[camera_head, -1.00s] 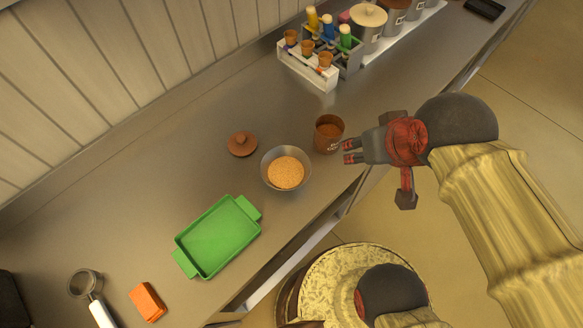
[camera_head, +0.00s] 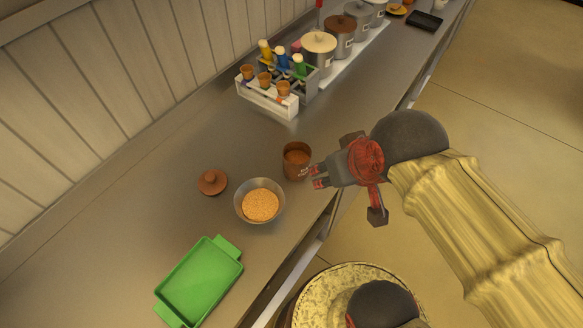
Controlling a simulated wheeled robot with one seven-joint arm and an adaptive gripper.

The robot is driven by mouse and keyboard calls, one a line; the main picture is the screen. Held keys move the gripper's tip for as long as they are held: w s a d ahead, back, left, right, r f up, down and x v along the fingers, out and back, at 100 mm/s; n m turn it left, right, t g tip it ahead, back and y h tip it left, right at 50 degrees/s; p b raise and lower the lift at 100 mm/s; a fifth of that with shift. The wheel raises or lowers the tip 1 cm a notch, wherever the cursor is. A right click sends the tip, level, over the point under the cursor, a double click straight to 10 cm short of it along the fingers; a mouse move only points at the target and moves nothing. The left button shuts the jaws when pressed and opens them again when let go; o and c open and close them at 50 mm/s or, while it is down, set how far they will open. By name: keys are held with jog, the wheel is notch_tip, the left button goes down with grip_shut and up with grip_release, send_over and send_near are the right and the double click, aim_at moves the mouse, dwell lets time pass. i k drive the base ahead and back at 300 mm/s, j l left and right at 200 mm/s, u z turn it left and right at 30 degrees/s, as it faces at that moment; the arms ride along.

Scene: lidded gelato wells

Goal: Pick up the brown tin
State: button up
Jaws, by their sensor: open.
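The brown tin (camera_head: 294,165) stands upright and open-topped on the steel counter, near its front edge, with brown contents. A brown lid with a knob (camera_head: 212,182) lies on the counter to its left. My gripper (camera_head: 317,176) is open and empty. Its fingertips are just right of the tin, pointing at its side; I cannot tell whether they touch it.
A metal bowl of tan crumbs (camera_head: 238,205) stands left of and below the tin. A green tray (camera_head: 201,283) lies further down. A white rack with cones (camera_head: 266,103), bottles and lidded wells (camera_head: 319,54) stand behind. The counter between tin and rack is clear.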

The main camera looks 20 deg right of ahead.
aim_at(296, 155)
jog(key=k+u, duration=0.2)
jog(key=u, duration=0.15)
jog(key=k+u, duration=0.15)
jog(key=u, duration=0.2)
jog(key=k+j+u, duration=0.15)
jog(key=u, duration=0.25)
